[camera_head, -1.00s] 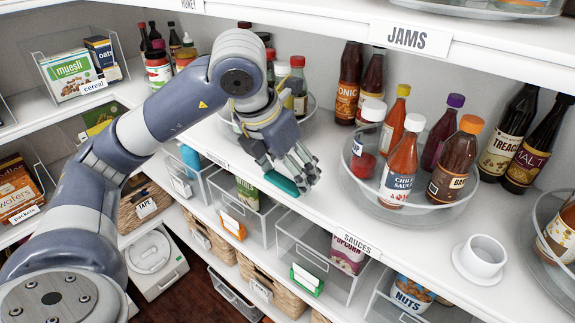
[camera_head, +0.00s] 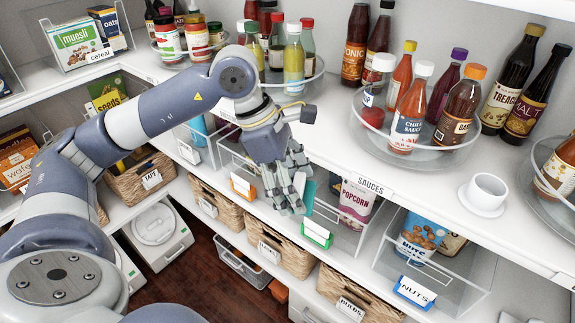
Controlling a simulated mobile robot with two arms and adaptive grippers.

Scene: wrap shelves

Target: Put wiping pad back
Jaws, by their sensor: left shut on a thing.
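The wiping pad (camera_head: 309,195) is a flat teal piece, partly hidden behind the fingers of my left gripper (camera_head: 292,195). My left gripper is shut on it and holds it in front of the shelf edge, at about the height of the clear bins under the sauces shelf. From this view I cannot tell whether the pad touches a bin. My right gripper is not in view.
The popcorn bag (camera_head: 357,202) stands in a clear bin just right of the pad. Wicker baskets (camera_head: 283,256) sit on the shelf below. Sauce bottles stand on a turntable (camera_head: 414,156) above right, near a white cup (camera_head: 486,193). The nuts bin is further right.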

